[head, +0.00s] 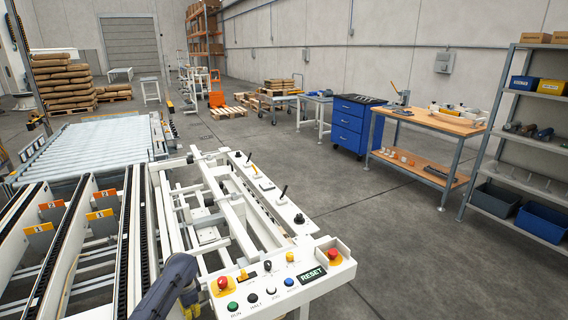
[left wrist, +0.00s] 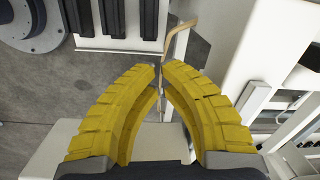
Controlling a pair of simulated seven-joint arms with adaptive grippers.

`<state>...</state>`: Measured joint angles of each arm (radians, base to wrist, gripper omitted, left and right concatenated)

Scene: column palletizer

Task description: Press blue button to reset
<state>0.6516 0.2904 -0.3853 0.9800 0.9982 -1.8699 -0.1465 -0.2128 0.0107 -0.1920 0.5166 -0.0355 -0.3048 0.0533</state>
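The blue button (head: 289,282) sits on the front edge of the white control panel (head: 262,297), at the right end of a row with green, black and white buttons. A black RESET sign (head: 312,273) stands just behind it to the right. My left gripper (head: 190,296) is at the bottom of the head view, left of the panel and apart from the blue button. The blue button is not visible in the left wrist view. My right gripper is not in view.
Red mushroom buttons stand at the panel's left (head: 222,283) and right (head: 333,253). Yellow knobs and a black switch (head: 267,266) are behind the row. Open floor (head: 400,250) lies right of the panel.

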